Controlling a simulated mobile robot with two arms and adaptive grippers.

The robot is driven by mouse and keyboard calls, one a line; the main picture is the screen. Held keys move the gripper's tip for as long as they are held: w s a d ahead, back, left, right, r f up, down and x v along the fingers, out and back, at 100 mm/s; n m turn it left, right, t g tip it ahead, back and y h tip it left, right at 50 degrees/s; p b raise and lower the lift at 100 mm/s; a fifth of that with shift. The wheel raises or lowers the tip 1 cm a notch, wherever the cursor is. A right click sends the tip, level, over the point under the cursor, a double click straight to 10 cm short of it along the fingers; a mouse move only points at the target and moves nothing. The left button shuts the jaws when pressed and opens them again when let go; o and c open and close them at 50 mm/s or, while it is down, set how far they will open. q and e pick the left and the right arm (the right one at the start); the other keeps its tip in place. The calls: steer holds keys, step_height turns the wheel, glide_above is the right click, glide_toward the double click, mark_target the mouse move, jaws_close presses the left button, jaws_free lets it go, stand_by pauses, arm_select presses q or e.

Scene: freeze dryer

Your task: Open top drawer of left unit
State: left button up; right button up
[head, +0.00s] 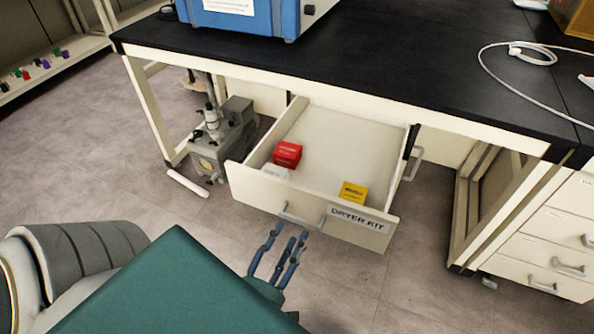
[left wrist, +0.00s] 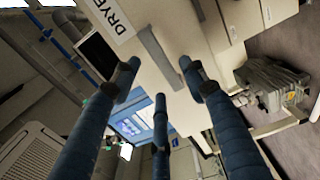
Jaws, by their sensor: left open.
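The drawer (head: 342,148) with a "DRYER KIT" label stands pulled out from under the black-topped bench. Its grey handle (head: 302,217) is on the front panel, and the handle also shows in the left wrist view (left wrist: 160,56). My left gripper (head: 286,240) is open just in front of the handle, its three blue fingers pointing at the drawer front. In the left wrist view the fingertips (left wrist: 158,75) are spread near the handle with nothing held; I cannot tell whether any touches it. My right gripper is not in view.
In the drawer lie a red box (head: 287,154), a yellow box (head: 353,193) and a white box (head: 275,171). A pump (head: 218,140) stands on the floor left of the drawer. A drawer cabinet (head: 545,255) stands at right. A blue machine (head: 250,18) sits on the bench (head: 400,60).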

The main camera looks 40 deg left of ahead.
arm_select(q)
steer(key=v, duration=0.5)
steer(key=shift+s+d, duration=0.1)
steer(key=shift+s, duration=0.3)
